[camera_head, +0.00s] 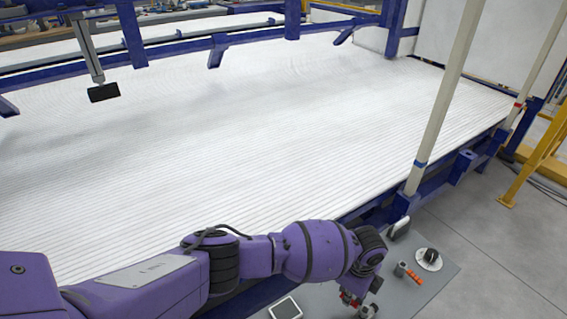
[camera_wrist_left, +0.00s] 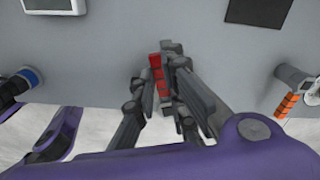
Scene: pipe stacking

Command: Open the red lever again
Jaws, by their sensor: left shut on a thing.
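The red lever (camera_wrist_left: 157,72) is a short red segmented piece near the middle of the left wrist view, against a grey panel. My left gripper (camera_wrist_left: 160,82) is shut on it, with dark fingers on both sides hiding part of its length. In the head view my left gripper (camera_head: 359,304) is low at the bottom edge, over the grey panel (camera_head: 440,285), with a bit of red showing between its parts. The lever's exact angle is hard to tell. My right gripper is not in view.
An orange-handled part (camera_head: 414,277) and a white disc with a black knob (camera_head: 429,258) sit to the right on the panel. A tall pale post (camera_head: 435,125) stands behind. A wide white ribbed bed (camera_head: 220,140) fills the back.

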